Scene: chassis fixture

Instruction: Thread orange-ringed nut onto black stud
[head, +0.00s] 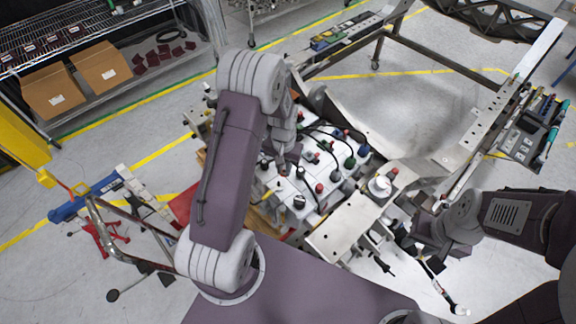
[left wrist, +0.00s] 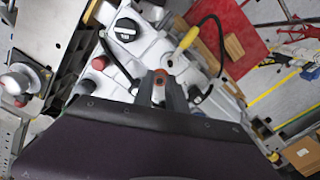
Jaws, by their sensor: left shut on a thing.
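My left gripper (head: 284,168) reaches down over the white housing on the fixture. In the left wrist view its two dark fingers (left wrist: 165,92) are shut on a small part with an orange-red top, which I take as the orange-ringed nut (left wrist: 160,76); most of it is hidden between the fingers. A black round cap (head: 299,202) stands on the housing below; a black knob (left wrist: 125,30) shows in the left wrist view. I cannot tell which black piece is the stud. My right gripper (head: 412,232) is at the fixture's right side, its fingers unclear.
The white housing (head: 318,185) carries several red, blue and green caps and black cables. A metal chassis frame (head: 500,95) extends behind. A tool tray (head: 535,130) is at the right. A yellow-tipped cable (left wrist: 190,37) lies close to the left fingers. Shelving with cardboard boxes (head: 100,67) is at the far left.

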